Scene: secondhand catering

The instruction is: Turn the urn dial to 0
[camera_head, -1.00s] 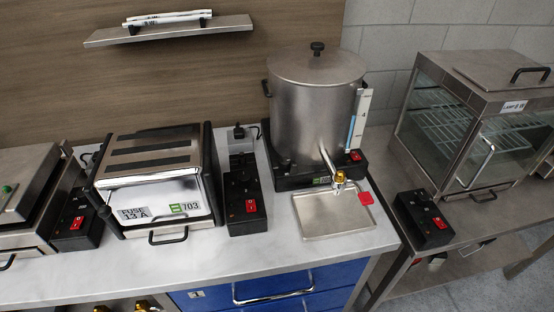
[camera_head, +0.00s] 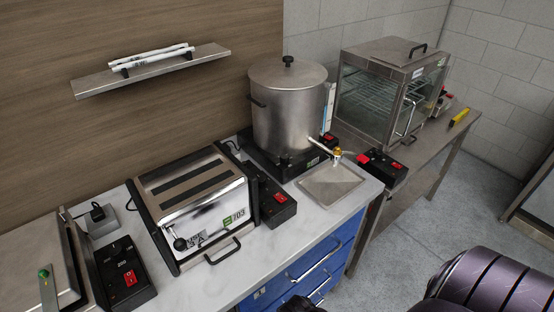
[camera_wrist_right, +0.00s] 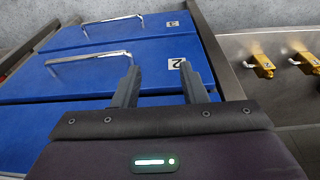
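The urn (camera_head: 289,110) is a tall steel cylinder with a lidded top. It stands on a black base (camera_head: 284,162) at the back of the counter. A tap (camera_head: 334,152) with a gold-coloured part sticks out at its front right, and a red switch (camera_head: 330,138) shows beside the base. I cannot make out a dial or its setting. My right gripper (camera_wrist_right: 160,88) is open and empty in the right wrist view, its fingers apart in front of blue drawers. It is well below and away from the urn. My left gripper is not in view.
A steel drip tray (camera_head: 330,184) lies under the tap. A toaster (camera_head: 195,205) stands left of the urn, with a black switch box (camera_head: 271,197) between. A glass cabinet (camera_head: 390,90) stands right. Drawer handles (camera_head: 314,262) protrude below the counter.

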